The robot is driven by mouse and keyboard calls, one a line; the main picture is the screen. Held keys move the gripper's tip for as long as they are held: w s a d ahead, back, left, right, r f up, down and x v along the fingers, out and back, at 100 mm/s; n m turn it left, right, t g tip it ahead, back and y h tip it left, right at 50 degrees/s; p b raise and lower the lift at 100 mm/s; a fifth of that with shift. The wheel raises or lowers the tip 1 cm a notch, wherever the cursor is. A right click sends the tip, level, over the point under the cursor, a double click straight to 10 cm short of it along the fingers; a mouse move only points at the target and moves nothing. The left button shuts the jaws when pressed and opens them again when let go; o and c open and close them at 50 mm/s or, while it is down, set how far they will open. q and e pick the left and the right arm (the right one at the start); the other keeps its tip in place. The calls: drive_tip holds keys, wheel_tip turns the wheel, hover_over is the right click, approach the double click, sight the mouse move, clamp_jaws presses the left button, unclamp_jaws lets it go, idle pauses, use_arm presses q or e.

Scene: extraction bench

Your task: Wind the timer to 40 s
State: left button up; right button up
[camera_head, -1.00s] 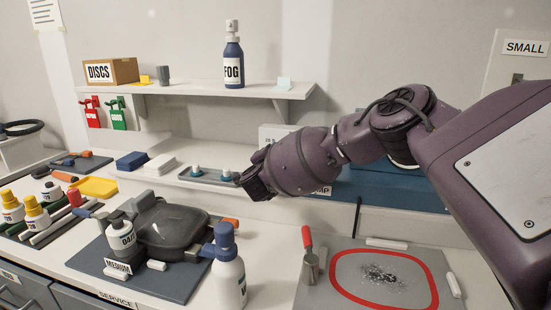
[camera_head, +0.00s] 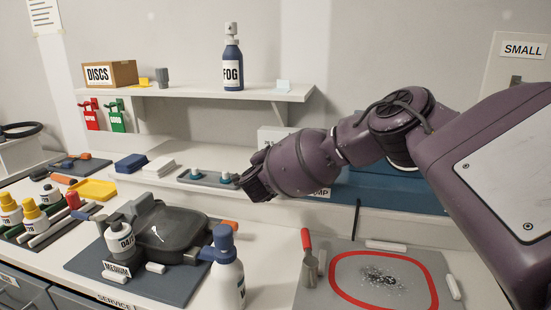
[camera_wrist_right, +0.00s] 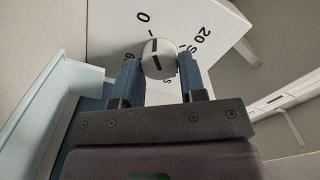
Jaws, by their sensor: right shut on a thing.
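In the right wrist view, the timer's white dial face (camera_wrist_right: 110,40) carries black marks, with 0 at the top, 20 to the right and part of a 6 at the left. The lower part of the dial is hidden behind my gripper. A pale rounded knob (camera_wrist_right: 154,50) with a dark line stands at its middle. I cannot tell which end of the line is the pointer. My right gripper (camera_wrist_right: 160,72) is shut on the knob, a blue finger on each side. In the head view my right arm reaches in from the right; its fingers and the dial are hidden. My left gripper is not in view.
A shelf (camera_head: 200,92) holds a FOG bottle (camera_head: 232,65) and a DISCS box (camera_head: 110,73). On the bench are a dark device (camera_head: 170,235), a blue-capped bottle (camera_head: 227,275) and a grey mat with a red outline (camera_head: 345,255). A light blue edge (camera_wrist_right: 45,100) lies left of the gripper.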

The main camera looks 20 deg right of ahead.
drive_tip(key=shift+f, duration=0.15)
idle(0.8)
drive_tip(key=o, duration=0.6)
drive_tip(key=shift+o, duration=0.2)
drive_tip(key=shift+s+a, duration=0.1)
drive_tip(key=shift+s+a, duration=0.15)
drive_tip(key=shift+s, duration=0.05)
drive_tip(key=v, duration=0.1)
drive_tip(key=p+v, duration=0.1)
drive_tip(key=v, duration=0.2)
drive_tip(key=shift+r, duration=0.35)
drive_tip(key=p+v, duration=0.1)
drive_tip(key=v, duration=0.5)
drive_tip(key=shift+f+p, duration=0.3)
drive_tip(key=shift+a, duration=0.1)
